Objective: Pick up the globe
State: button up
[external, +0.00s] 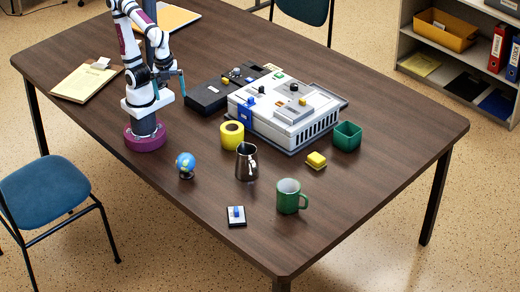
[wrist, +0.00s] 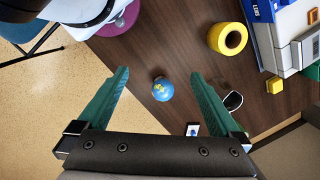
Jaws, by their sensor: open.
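The globe (external: 185,161) is a small blue ball with green and yellow patches on a dark stand. It stands on the brown table, in front of and to the right of my purple base in the external view. In the wrist view the globe (wrist: 162,88) lies between and beyond the two green fingers, apart from both. My gripper (wrist: 158,80) is open and empty, with its fingers spread wide. In the external view my gripper (external: 182,84) is raised above the table beside the arm, well away from the globe.
A metal pitcher (external: 246,162), yellow tape roll (external: 232,134), green mug (external: 290,196), small switch box (external: 236,216) and yellow block (external: 316,160) stand near the globe. A white machine (external: 285,110) and green bin (external: 347,136) are farther back. The table's front right is clear.

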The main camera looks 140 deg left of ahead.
jog(key=s+f+n, duration=0.1)
jog(key=s+a+f+n, duration=0.1)
jog(key=s+f, duration=0.1)
jog(key=shift+s, duration=0.1)
jog(key=n+t+h, duration=0.4)
jog(key=n+h, duration=1)
jog(key=n, duration=1.6)
send_near(181, 171)
jog(key=x, duration=0.6)
jog(key=shift+s, duration=0.1)
jog(key=c, duration=1.2)
